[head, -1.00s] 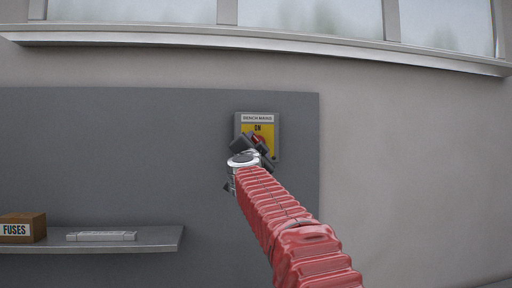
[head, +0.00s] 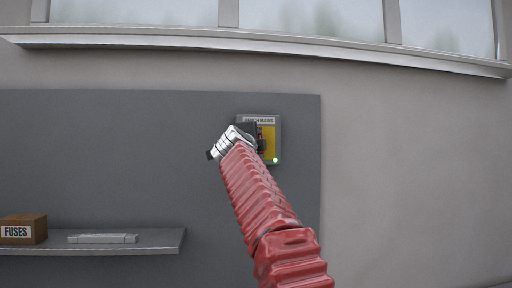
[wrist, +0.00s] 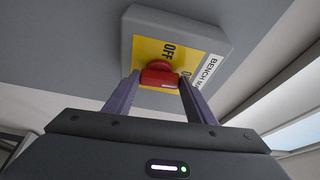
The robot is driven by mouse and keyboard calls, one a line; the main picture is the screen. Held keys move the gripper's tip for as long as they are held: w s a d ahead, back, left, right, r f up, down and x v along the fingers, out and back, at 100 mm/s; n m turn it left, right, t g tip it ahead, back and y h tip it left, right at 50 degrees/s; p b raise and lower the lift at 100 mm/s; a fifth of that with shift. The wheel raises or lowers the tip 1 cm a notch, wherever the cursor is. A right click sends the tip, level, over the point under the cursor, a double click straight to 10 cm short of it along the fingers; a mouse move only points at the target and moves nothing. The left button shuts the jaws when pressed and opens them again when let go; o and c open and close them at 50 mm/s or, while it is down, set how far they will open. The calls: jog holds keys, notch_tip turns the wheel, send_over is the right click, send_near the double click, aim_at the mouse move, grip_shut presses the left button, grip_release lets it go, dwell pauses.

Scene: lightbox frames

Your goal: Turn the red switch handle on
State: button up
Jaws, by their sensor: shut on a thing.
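The switch box (head: 273,122) is grey with a yellow plate and a "BENCH MAINS" label, mounted on the dark wall panel. A green light (head: 275,160) glows at its lower right corner. In the wrist view the red switch handle (wrist: 158,76) sits on the yellow plate (wrist: 150,50), between my two fingers. My gripper (wrist: 160,88) is shut on the handle. In the head view my wrist and gripper (head: 256,142) cover the left part of the box and hide most of the handle.
A shelf (head: 160,240) at lower left carries a brown "FUSES" box (head: 23,229) and a flat grey bar (head: 102,238). A window ledge (head: 300,46) runs above the panel (head: 120,150). The wall to the right is bare.

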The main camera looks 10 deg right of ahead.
jog(key=shift+w+d+f+m+g, duration=0.1)
jog(key=shift+d+f+m+g, duration=0.15)
jog(key=shift+m, duration=0.45)
jog(key=o, duration=1)
jog(key=shift+a+r, duration=0.15)
jog(key=shift+o, duration=0.2)
jog(key=shift+s+r, duration=0.1)
jog(key=shift+s, duration=0.1)
jog(key=v, duration=1.3)
jog(key=shift+s, duration=0.25)
jog(key=shift+a, duration=0.15)
